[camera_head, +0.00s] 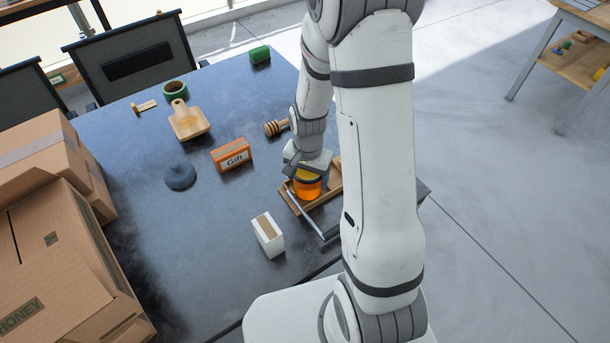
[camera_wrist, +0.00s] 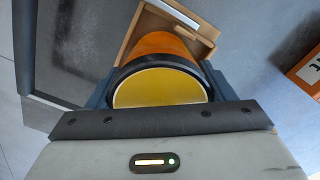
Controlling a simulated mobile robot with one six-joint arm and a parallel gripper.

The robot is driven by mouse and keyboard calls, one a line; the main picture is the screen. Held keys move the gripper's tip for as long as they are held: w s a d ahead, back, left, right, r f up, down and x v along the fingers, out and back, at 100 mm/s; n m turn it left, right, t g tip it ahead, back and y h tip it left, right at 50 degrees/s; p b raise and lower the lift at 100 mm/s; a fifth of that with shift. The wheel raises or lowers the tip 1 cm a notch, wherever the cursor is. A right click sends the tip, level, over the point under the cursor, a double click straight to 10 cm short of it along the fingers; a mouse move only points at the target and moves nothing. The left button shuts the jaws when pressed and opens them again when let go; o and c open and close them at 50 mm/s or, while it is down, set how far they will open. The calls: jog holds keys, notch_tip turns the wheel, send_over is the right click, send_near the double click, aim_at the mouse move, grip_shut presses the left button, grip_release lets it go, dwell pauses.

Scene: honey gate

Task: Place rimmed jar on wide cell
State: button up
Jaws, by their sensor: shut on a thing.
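The rimmed jar (camera_head: 307,185) is orange with a dark rim and a yellow lid; its lid (camera_wrist: 160,87) fills the middle of the wrist view. My gripper (camera_head: 307,171) is shut on the jar near its rim, with a finger on each side (camera_wrist: 158,92). The jar is over or in a wooden tray (camera_head: 293,203) with raised edges; whether it touches the tray floor I cannot tell. The tray's wooden edge also shows behind the jar in the wrist view (camera_wrist: 128,42). My arm hides part of the tray, and I cannot make out its cells clearly.
An orange Gift box (camera_head: 232,155), a dark round lump (camera_head: 180,177) and a white block (camera_head: 268,235) stand near the tray. Cardboard boxes (camera_head: 60,250) fill the left.

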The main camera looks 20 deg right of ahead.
jog(key=shift+f, duration=0.1)
jog(key=o, duration=1.5)
notch_tip(320, 180, up, 12)
jog(key=shift+r, duration=0.2)
jog(key=s+r+n+t, duration=0.1)
jog(key=s+r+n, duration=0.1)
jog(key=s+r, duration=0.2)
jog(key=s+r+n+t, duration=0.1)
jog(key=s+r+n, duration=0.2)
jog(key=s, duration=0.2)
jog(key=s+r+n, duration=0.2)
jog(key=s+r, duration=0.2)
jog(key=s, duration=0.1)
jog(key=shift+a+r+n+t, duration=0.15)
jog(key=shift+r+n+t, duration=0.15)
jog(key=shift+r+t, duration=0.1)
